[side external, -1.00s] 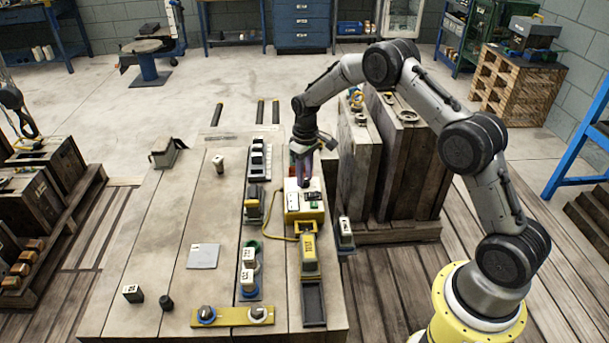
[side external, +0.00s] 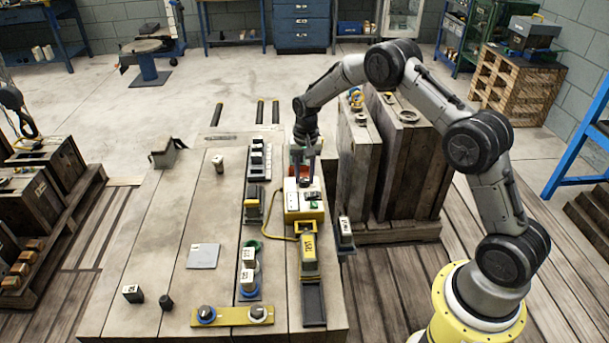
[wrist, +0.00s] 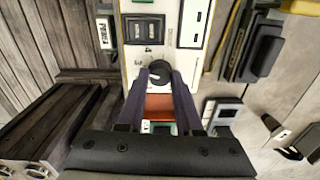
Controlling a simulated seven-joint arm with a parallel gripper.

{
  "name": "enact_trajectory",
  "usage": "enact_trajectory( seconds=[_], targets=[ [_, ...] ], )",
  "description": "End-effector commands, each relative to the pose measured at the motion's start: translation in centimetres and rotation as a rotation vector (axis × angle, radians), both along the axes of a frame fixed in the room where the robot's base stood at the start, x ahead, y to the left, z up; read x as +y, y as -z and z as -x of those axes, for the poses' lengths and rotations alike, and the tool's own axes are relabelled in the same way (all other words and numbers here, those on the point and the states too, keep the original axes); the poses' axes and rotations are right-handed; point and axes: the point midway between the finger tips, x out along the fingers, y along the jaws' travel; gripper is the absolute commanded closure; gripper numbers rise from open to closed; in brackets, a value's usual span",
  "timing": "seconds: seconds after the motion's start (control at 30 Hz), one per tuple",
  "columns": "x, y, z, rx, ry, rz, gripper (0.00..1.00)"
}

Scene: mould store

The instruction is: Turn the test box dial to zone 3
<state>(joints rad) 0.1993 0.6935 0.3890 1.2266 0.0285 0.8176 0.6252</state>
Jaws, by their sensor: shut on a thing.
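The test box (side external: 318,213) is a yellow box with a pale top panel, near the right edge of the bench. Its dial (wrist: 160,69) is a dark round knob with a small light mark on the left of its face in the wrist view. My gripper (wrist: 161,76) points down at the panel, its two dark fingers closed on the dial from both sides. In the side external view my gripper (side external: 307,181) is over the far part of the box and hides the dial.
A yellow handheld unit (side external: 309,253) on a cable stands in front of the box. A rack of dark and white modules (side external: 257,165) stands to its left. Tall wooden crates (side external: 391,165) rise close on the right. The bench's left half is mostly clear.

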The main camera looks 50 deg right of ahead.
Motion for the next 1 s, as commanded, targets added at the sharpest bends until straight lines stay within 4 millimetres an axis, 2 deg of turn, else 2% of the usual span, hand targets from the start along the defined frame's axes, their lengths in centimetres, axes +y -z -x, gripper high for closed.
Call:
enact_trajectory(
  seconds=[0.3, 0.83, 0.87, 1.0],
  targets=[
    [0.0, -0.14, -0.05, -0.002, 0.113, 0.001, 1.0],
    [-0.01, -0.15, -0.05, -0.002, 0.133, 0.001, 1.0],
    [-0.01, -0.16, -0.05, -0.002, 0.133, 0.001, 0.6],
    [0.0, -0.11, -0.04, -0.002, 0.133, 0.001, 0.36]
  ],
)
